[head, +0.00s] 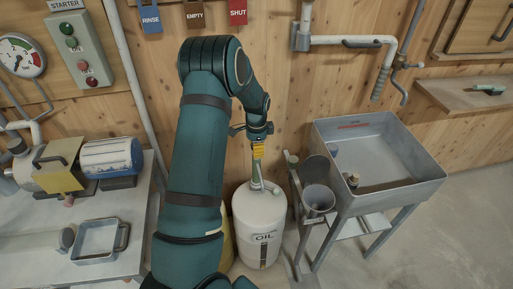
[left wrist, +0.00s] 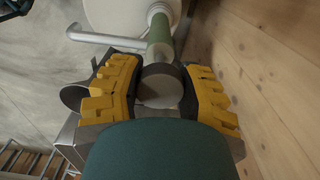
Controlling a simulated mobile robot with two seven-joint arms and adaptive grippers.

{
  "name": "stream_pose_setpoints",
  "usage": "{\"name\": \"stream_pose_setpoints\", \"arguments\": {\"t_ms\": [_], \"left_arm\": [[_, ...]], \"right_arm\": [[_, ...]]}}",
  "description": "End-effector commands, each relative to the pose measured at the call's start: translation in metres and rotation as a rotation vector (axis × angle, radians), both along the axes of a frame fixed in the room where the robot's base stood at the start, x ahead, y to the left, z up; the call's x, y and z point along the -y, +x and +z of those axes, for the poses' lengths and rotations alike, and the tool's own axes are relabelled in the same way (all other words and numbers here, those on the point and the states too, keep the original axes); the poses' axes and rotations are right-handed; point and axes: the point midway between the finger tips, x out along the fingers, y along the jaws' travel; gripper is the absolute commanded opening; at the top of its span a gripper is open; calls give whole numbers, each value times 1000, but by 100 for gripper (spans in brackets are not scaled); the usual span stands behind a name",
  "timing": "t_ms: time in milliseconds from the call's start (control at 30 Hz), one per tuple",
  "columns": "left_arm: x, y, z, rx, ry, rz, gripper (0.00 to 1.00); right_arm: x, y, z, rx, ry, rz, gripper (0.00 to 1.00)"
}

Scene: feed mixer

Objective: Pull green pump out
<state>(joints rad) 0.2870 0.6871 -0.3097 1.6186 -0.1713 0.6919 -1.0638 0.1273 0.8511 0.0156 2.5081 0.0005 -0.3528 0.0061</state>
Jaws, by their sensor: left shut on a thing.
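The green pump (head: 257,178) stands upright in the top of a white drum (head: 258,228) marked OIL. Its pale spout (head: 272,187) points to the right. My left gripper (head: 258,151) is above the drum at the pump's upper end. In the left wrist view the yellow-padded fingers of my left gripper (left wrist: 160,88) are shut on the dark knob at the end of the pump (left wrist: 160,40). The green tube runs from there to the drum (left wrist: 112,14). The pump's lower part is hidden inside the drum. My right gripper is not in view.
A workbench (head: 95,262) with a tray (head: 98,240) is at left. The wooden wall (head: 275,80) is close behind.

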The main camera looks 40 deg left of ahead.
Motion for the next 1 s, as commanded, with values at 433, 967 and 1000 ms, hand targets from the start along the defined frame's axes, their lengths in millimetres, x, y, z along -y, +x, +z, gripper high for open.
{"name": "stream_pose_setpoints", "arguments": {"t_ms": [433, 967, 1000], "left_arm": [[0, 0, 12, 2, 1, 0, 0], [0, 0, 22, 1, 0, 0, 0], [0, 0, 24, 1, 0, 0, 0]], "right_arm": [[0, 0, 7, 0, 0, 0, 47], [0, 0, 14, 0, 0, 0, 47], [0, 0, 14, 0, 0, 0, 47]]}}
